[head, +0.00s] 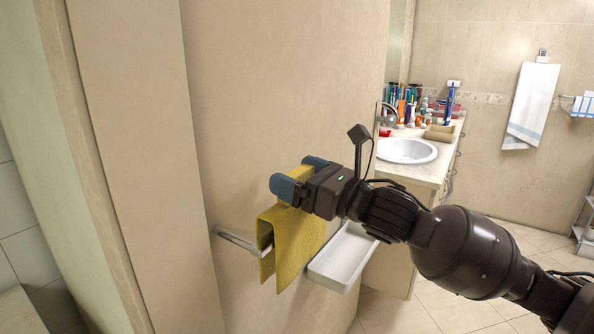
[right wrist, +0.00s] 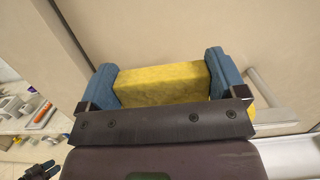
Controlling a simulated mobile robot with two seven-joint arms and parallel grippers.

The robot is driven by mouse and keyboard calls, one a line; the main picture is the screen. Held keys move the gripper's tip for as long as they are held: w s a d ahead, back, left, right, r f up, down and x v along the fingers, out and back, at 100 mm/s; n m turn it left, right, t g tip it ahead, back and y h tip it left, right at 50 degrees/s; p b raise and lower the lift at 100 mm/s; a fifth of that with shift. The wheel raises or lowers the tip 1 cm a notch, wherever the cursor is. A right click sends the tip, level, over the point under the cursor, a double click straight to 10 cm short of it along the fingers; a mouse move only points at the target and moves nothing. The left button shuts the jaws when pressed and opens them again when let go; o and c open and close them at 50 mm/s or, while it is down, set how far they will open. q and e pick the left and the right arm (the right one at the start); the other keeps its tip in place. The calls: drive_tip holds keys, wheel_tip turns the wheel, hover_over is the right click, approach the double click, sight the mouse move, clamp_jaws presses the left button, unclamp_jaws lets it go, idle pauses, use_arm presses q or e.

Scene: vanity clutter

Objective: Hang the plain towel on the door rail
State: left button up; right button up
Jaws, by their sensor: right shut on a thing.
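The plain yellow towel (head: 290,240) is folded over, with its two layers hanging down. My right gripper (head: 302,178) is shut on its top fold, one blue finger at each end; the fold also shows between the fingers in the right wrist view (right wrist: 160,82). The metal door rail (head: 238,241) sticks out at the towel's left side at mid-height, below the gripper. Its end runs in at the open side between the layers; the towel hides the rest. The rail also shows beside the right finger in the wrist view (right wrist: 268,92).
A white tray (head: 343,255) is just right of the towel. The beige door panel (head: 250,110) is close behind the gripper. A cluttered vanity with a sink (head: 406,151) stands farther back. A white striped towel (head: 531,105) hangs on the far wall.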

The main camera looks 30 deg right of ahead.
drive_tip(key=shift+f+b, duration=0.6)
drive_tip(key=shift+f, duration=0.8)
drive_tip(key=o, duration=0.9)
drive_tip(key=shift+o, duration=0.2)
drive_tip(key=p+v, duration=0.1)
drive_tip(key=v, duration=0.9)
drive_tip(key=shift+s+d, duration=0.2)
drive_tip(key=shift+s, duration=0.15)
